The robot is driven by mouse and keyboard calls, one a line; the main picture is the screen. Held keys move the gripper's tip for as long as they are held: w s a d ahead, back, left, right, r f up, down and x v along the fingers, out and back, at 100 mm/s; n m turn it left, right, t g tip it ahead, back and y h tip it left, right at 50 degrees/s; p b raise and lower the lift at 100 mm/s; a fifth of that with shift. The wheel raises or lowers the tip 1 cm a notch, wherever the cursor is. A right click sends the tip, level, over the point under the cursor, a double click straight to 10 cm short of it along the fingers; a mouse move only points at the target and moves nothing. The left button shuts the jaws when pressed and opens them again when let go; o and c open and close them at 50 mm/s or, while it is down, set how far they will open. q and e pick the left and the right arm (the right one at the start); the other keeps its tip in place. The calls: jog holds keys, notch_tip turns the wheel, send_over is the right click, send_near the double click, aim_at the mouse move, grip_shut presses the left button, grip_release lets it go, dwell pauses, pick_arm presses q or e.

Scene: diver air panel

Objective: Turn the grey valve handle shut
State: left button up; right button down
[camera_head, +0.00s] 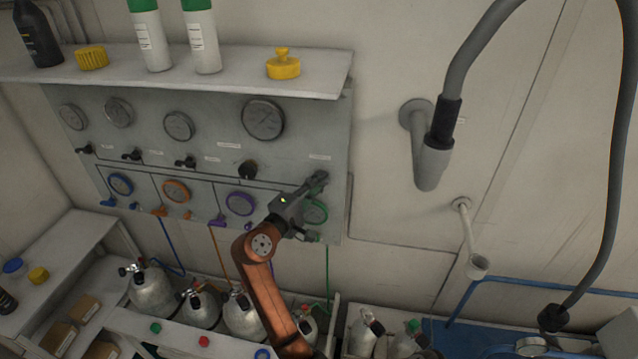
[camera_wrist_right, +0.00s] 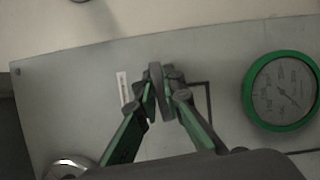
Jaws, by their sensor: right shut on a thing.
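The grey valve handle (camera_wrist_right: 156,76) shows in the right wrist view as a narrow upright bar between my fingertips. My right gripper (camera_wrist_right: 160,95) is shut on it, with a green-sided finger on each side. In the head view my right gripper (camera_head: 316,184) reaches the right end of the gauge panel (camera_head: 335,125), just above the green-rimmed gauge (camera_head: 315,212). There the gripper largely hides the handle, so its exact angle is hard to tell. The green-rimmed gauge also shows at the right of the wrist view (camera_wrist_right: 282,92). My left gripper is not in view.
Other black valve handles, such as one below the large gauge (camera_head: 248,170), line the panel to the left. A shelf (camera_head: 230,82) with bottles juts out above. A grey hose (camera_head: 612,150) hangs at the right. Cylinders (camera_head: 200,308) stand below.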

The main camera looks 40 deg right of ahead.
jog(key=shift+m, duration=0.6)
jog(key=shift+f, duration=0.1)
jog(key=c, duration=2)
grip_release()
jog(key=shift+c, duration=0.2)
